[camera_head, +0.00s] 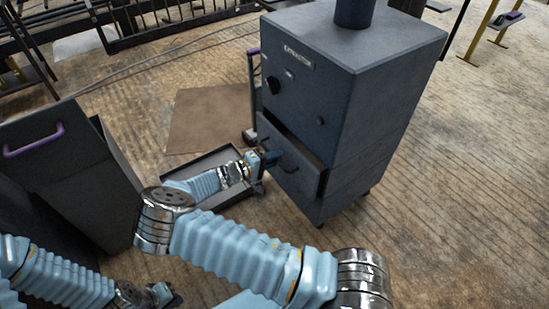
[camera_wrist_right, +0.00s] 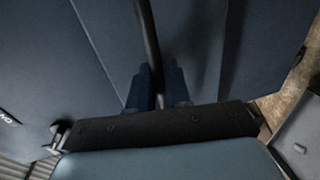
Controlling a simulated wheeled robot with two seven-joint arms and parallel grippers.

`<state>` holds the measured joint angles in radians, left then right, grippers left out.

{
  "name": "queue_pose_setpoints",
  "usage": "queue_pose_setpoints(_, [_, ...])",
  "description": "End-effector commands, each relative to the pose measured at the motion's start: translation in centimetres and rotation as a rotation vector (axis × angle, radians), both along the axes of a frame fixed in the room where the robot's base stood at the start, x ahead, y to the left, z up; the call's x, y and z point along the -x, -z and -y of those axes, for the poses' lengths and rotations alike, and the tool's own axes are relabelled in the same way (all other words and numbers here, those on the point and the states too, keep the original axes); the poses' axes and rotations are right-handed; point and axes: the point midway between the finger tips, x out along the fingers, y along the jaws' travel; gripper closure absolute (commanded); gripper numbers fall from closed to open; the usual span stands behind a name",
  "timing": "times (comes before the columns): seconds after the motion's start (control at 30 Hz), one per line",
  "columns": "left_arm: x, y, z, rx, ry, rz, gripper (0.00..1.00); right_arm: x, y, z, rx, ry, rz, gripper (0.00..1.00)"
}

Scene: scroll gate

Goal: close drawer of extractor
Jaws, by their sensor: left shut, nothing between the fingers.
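The extractor (camera_head: 350,75) is a dark blue-grey cabinet with a label, knobs and a pipe on top. Its low drawer (camera_head: 309,182) stands partly open, with a dark gap above its front panel. My right gripper (camera_head: 268,158) is at the drawer's curved dark handle (camera_head: 290,168). In the right wrist view the fingers of this gripper (camera_wrist_right: 159,88) lie close on both sides of the handle bar (camera_wrist_right: 147,35) and appear closed on it. My left gripper (camera_head: 172,297) is low at the left, far from the drawer, shut and empty.
A dark cabinet with a purple handle (camera_head: 35,140) stands at the left. A grey tray (camera_head: 205,165) lies on the floor under my right forearm. A brown mat (camera_head: 208,112) lies behind it.

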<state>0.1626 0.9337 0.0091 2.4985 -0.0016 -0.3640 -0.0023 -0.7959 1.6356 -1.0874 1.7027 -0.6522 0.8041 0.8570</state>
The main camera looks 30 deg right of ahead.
Motion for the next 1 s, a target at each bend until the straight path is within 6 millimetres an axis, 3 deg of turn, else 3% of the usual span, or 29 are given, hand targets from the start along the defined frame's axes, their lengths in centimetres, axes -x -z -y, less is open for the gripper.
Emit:
queue_pose_setpoints(0.27, [0.0, 0.1, 0.0, 0.0, 0.0, 0.0, 1.0, 0.0, 0.1, 0.1, -0.001, 0.001, 0.0, 1.0])
queue_pose_setpoints(0.53, [-0.1, 0.8, -0.2, -0.003, -0.004, 0.001, 1.0, -0.2, 0.2, 3.8, 0.0, 0.004, -0.002, 1.0])
queue_pose_setpoints(0.8, [-0.1, 0.7, -0.2, -0.003, -0.004, 0.002, 1.0, -0.3, 0.0, 4.2, 0.0, 0.002, -0.001, 1.0])
queue_pose_setpoints(0.83, [-0.1, 0.7, -0.2, -0.003, -0.004, 0.002, 1.0, -0.3, 0.0, 4.2, 0.0, 0.002, -0.001, 0.81])
queue_pose_setpoints(0.9, [-0.1, 0.7, -0.2, -0.003, -0.004, 0.002, 1.0, -0.3, 0.0, 4.2, 0.001, 0.002, -0.001, 0.71])
queue_pose_setpoints(1.0, [-0.1, 0.7, -0.2, -0.003, -0.004, 0.002, 1.0, -0.3, 0.0, 4.2, 0.001, 0.002, -0.001, 0.71])
